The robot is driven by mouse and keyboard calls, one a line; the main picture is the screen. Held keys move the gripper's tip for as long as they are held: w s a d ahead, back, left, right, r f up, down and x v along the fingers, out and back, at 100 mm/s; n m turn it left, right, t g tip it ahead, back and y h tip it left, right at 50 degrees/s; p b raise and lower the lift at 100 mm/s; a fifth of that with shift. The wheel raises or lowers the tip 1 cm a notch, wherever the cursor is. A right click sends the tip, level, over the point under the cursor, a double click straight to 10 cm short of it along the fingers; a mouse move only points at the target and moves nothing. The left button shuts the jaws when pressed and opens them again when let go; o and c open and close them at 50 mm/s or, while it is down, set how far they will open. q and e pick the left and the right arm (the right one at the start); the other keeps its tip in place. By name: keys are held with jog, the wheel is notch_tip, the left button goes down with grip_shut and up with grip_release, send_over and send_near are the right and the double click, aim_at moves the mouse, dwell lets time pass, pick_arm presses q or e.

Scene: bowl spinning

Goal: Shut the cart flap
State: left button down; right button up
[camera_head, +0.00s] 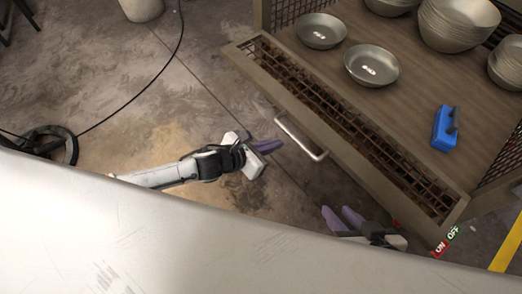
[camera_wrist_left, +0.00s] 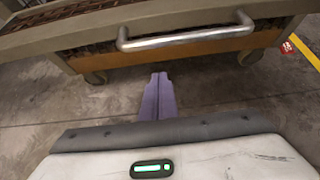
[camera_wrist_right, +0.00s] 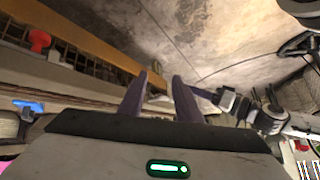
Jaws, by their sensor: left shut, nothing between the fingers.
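The cart flap (camera_head: 350,125) is a long framed mesh panel along the near side of the cart. It leans outward from the cart's wooden top, and its mesh face shows from above. Its metal bar handle (camera_head: 302,138) is on the outer side; the handle also shows in the left wrist view (camera_wrist_left: 185,41). My left gripper (camera_head: 280,144) is shut and empty, just left of the handle and apart from it; its fingers show together in the left wrist view (camera_wrist_left: 158,95). My right gripper (camera_head: 340,214) is open and empty, below the flap's lower right part.
Metal bowls stand on the cart top (camera_head: 420,90), some stacked (camera_head: 457,25). A blue tool (camera_head: 444,128) lies at the right. ON and OFF labels (camera_head: 446,240) are near the flap's lower corner. A pale surface (camera_head: 120,235) fills the front. A cable crosses the floor.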

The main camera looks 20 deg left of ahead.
pick_arm(q)
jog(key=shift+w+d+r+p, duration=0.15)
jog(key=shift+r, duration=0.85)
jog(key=shift+w+d+r+p, duration=0.1)
jog(key=shift+w+r+p, duration=0.05)
jog(key=shift+r, duration=0.85)
